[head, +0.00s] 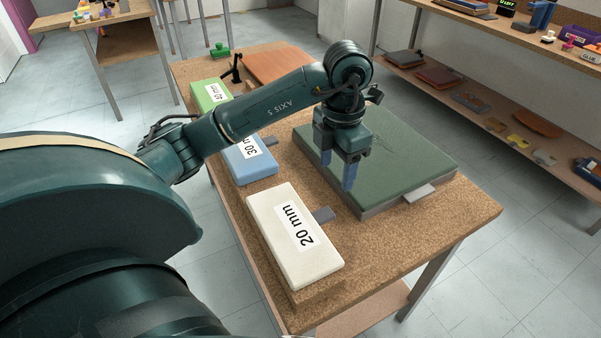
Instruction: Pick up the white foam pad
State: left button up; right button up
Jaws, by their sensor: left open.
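The white foam pad (278,222) lies near the front of the brown worktable, with a label reading "20 mm" on its top and a grey tab at its right side. My left gripper (338,172) is open and points down, with its blue fingers in front of the green slab in the picture. It is to the right of and beyond the white pad, apart from it. No object shows between its fingers. My right gripper is not in view.
A blue pad (252,167) and a green pad (207,95) lie farther back along the left edge. A large dark green slab (410,150) covers the table's right part. An orange-brown sheet (280,66) lies at the back. A shelf unit (480,62) stands at the right.

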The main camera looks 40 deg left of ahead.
pick_arm(q)
send_over(328, 212)
jog(key=f, duration=0.5)
jog(key=shift+w+d, duration=0.15)
jog(key=shift+w, duration=0.05)
jog(key=shift+f, duration=0.9)
jog(key=f, duration=0.3)
jog(key=shift+s+f, duration=0.2)
jog(key=shift+f, duration=0.5)
jog(key=c, duration=1.1)
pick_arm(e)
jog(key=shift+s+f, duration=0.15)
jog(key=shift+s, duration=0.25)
